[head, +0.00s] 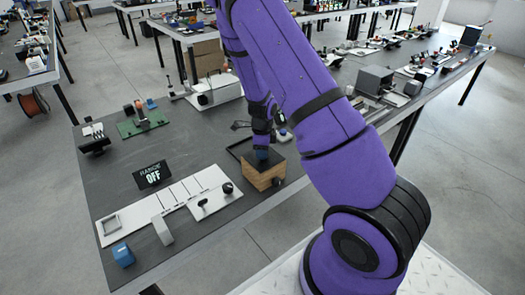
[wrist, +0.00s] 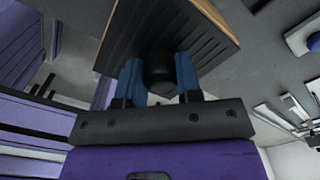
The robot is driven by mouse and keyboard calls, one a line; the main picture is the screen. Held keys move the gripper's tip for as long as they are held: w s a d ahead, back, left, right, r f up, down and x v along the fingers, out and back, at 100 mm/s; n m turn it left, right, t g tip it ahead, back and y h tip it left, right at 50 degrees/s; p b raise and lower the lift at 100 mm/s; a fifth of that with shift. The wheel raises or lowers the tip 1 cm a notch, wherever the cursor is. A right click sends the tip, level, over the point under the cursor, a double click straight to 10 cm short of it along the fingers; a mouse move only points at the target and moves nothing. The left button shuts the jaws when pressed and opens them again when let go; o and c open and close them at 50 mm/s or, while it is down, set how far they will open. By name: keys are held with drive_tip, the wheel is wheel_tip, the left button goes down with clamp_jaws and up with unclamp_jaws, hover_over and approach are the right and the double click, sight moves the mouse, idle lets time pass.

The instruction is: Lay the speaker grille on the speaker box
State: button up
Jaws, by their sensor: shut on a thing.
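The speaker box (head: 263,178) is a small wooden block near the table's right front edge in the head view. The speaker grille (wrist: 205,42) is a dark grooved plate with a black knob in the wrist view. My gripper (head: 262,154) is directly above the box, pointing down. In the wrist view, the blue fingers of my gripper (wrist: 160,72) are shut on the knob from both sides. The grille lies over the box's top, with wooden edges showing along two sides. I cannot tell whether it touches the box or is slightly above it.
A dark frame or tray (head: 238,148) lies just behind the box. The table's front edge is close to the box.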

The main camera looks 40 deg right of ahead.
drive_tip(key=shift+f, duration=0.2)
drive_tip(key=o, duration=1)
wheel_tip(320, 180, up, 11)
drive_tip(key=shift+f, duration=0.15)
idle(0.3)
